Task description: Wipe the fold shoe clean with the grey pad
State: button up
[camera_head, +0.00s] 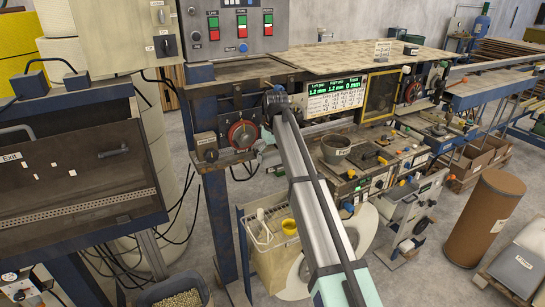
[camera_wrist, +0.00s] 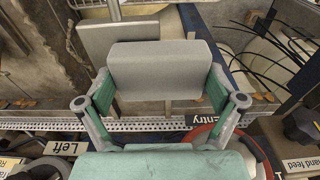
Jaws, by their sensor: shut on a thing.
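My gripper (camera_wrist: 161,92) is shut on the grey pad (camera_wrist: 160,66), a smooth block held level between its two green-lined fingers in the wrist view. In the head view my arm reaches up to the machine front, and the arm hides most of the gripper and the pad. I cannot pick out the fold shoe for certain. A flat grey metal piece (camera_wrist: 98,42) shows beyond the pad at the upper left of the wrist view. The pad covers part of what lies behind it, and I cannot tell whether it touches anything.
A red-ringed dial (camera_head: 243,134) is left of my arm's far end. A grey pot (camera_head: 335,148) stands right of my arm. Black cables (camera_wrist: 270,45) hang at the right.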

jog(key=shift+r, duration=2.8)
jog(key=shift+r, duration=1.5)
